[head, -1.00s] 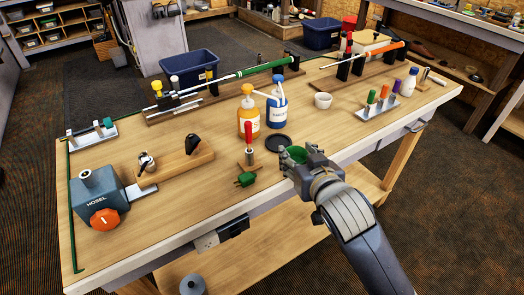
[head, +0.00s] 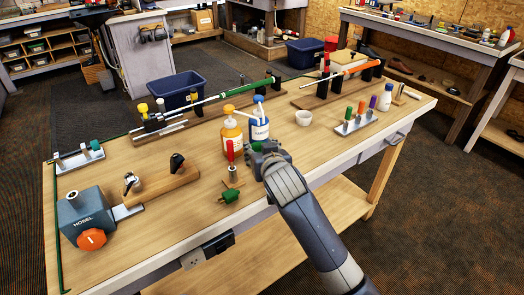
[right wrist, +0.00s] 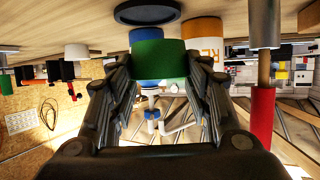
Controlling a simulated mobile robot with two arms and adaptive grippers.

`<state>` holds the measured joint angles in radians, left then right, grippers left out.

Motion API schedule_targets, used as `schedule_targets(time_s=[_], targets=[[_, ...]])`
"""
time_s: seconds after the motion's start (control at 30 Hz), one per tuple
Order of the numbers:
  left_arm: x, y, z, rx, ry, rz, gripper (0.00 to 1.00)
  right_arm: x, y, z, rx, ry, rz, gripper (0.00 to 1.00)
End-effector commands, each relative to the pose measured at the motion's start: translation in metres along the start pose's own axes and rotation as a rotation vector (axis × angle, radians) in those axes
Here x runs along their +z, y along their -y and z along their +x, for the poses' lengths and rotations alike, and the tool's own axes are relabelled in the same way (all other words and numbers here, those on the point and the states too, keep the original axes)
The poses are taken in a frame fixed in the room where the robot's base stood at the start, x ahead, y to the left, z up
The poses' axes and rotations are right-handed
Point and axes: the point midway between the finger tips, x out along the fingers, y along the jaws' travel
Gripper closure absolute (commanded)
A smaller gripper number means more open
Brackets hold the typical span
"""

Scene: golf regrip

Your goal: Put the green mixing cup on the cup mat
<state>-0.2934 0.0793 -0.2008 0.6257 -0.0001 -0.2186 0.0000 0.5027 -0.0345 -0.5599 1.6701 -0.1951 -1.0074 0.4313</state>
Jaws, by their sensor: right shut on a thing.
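The green mixing cup (right wrist: 158,60) is between the two fingers of my right gripper (right wrist: 158,72), which is shut on it. In the head view my right gripper (head: 264,150) is above the front part of the workbench, and only a little of the green cup (head: 256,147) shows. The cup mat, a dark round disc (right wrist: 147,12), lies on the bench. In the upside-down right wrist view a gap shows between cup and mat. In the head view the gripper hides the mat. My left gripper is not in view.
An orange-yellow bottle (head: 232,135) and a blue-and-white bottle (head: 260,120) stand just behind my gripper. A red-handled tool (head: 231,158) and a green object (head: 229,196) are at its left. A small white cup (head: 304,118) stands behind right; bench between is clear.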

Motion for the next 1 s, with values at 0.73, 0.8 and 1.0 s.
schedule_targets(time_s=[0.73, 0.8, 1.0], targets=[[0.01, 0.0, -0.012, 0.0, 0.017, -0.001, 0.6, 0.024, -0.011, 0.044, -0.001, -0.001, 0.001, 0.71], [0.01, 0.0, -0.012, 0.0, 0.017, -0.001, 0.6, 0.024, -0.011, 0.044, -0.001, -0.001, 0.001, 0.71], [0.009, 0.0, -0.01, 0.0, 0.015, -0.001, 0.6, 0.026, -0.011, 0.045, -0.001, 0.0, 0.001, 0.48]])
